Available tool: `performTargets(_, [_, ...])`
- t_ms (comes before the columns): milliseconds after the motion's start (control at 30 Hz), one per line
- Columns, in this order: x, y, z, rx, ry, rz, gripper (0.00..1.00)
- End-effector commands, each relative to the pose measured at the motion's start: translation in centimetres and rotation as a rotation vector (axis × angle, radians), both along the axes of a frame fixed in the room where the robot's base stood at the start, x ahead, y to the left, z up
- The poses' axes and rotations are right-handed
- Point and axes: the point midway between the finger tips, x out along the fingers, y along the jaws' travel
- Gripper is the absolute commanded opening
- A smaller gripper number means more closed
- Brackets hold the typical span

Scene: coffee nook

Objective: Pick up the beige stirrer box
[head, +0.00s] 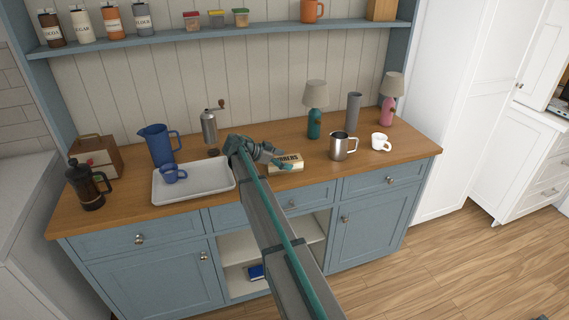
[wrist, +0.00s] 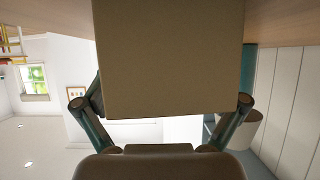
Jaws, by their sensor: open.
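The beige stirrer box (head: 287,168) lies on the wooden counter, right of the white tray, with dark lettering partly covered by my gripper. My gripper (head: 279,159) is at the box, its teal fingers over and beside it. In the wrist view the beige box (wrist: 170,60) fills the upper middle, between the two spread fingers. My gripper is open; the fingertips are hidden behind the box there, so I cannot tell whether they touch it.
Left are a white tray (head: 160,194) with a blue mug (head: 172,174), a blue pitcher (head: 158,146) and a French press (head: 88,188). A grinder (head: 209,128) stands behind. Right are a teal lamp (head: 314,122), steel jug (head: 342,147) and white cup (head: 380,142).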

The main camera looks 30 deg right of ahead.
Motion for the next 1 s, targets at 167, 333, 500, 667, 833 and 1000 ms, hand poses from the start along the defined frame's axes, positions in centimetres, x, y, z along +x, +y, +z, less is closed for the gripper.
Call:
performTargets(167, [0.01, 0.03, -0.04, 0.000, 0.000, 0.000, 0.94])
performTargets(333, [0.02, 0.05, -0.03, 0.000, 0.000, 0.000, 0.66])
performTargets(500, [0.02, 0.07, -0.02, 0.000, 0.000, 0.000, 0.37])
performTargets(667, [0.02, 0.07, -0.01, 0.000, 0.000, 0.000, 0.26])
performTargets(833, [0.02, 0.06, 0.02, 0.000, 0.000, 0.000, 0.26])
performTargets(1000, [0.03, 0.06, 0.46, 0.000, 0.000, 0.000, 0.26])
